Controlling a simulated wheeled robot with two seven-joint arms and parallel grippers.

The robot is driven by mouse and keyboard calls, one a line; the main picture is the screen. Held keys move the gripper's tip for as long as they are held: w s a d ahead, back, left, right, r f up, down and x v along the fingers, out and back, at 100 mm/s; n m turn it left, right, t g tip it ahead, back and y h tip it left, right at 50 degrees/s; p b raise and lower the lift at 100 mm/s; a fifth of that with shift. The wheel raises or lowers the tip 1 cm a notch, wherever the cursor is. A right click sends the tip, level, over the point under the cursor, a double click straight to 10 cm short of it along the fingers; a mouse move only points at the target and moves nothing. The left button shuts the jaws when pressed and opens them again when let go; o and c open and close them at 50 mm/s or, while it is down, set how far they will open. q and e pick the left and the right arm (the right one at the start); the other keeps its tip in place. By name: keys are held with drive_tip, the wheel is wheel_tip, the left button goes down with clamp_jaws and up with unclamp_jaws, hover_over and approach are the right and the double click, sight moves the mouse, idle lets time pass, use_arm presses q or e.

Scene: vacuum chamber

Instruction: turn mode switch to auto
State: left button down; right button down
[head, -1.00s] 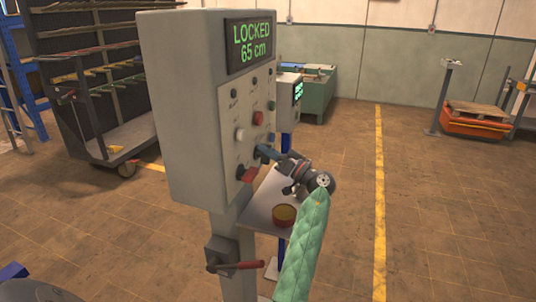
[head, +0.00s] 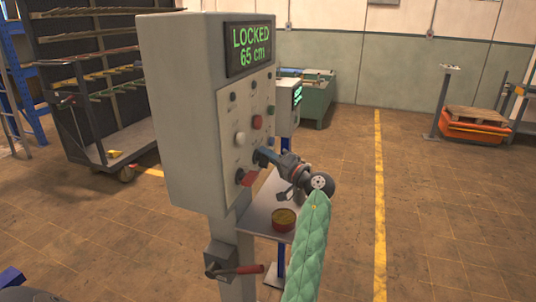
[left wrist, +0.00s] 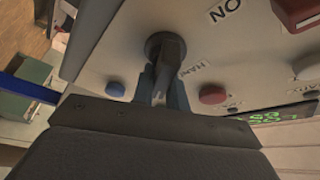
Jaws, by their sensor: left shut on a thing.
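The grey control box (head: 180,110) stands on a post in the head view, its display (head: 248,47) reading "LOCKED 65 cm". My left gripper (head: 264,158) is at the lower part of its front panel, with my green-sleeved arm behind it. In the left wrist view the black mode switch (left wrist: 166,50) sits on the panel, a partly hidden "HAND" label beside it. The left gripper (left wrist: 166,92) is shut on the switch's handle. Its body hides the lower panel there, and the "AUTO" mark cannot be made out. My right gripper is not in view.
A white knob (head: 240,138), a red button (head: 257,122) and a red switch (head: 249,178) are close to the gripper. A small table (head: 262,218) with a round tin (head: 284,219) stands behind the post. A red-handled lever (head: 235,270) juts out below.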

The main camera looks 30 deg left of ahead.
use_arm(q)
drive_tip(key=shift+m, duration=0.4)
drive_tip(key=shift+r, duration=0.1)
drive_tip(key=c, duration=1.5)
unclamp_jaws()
drive_tip(key=shift+a, duration=0.1)
drive_tip(key=shift+o, duration=0.5)
drive_tip(key=shift+a, duration=0.1)
drive_tip(key=shift+w, duration=0.1)
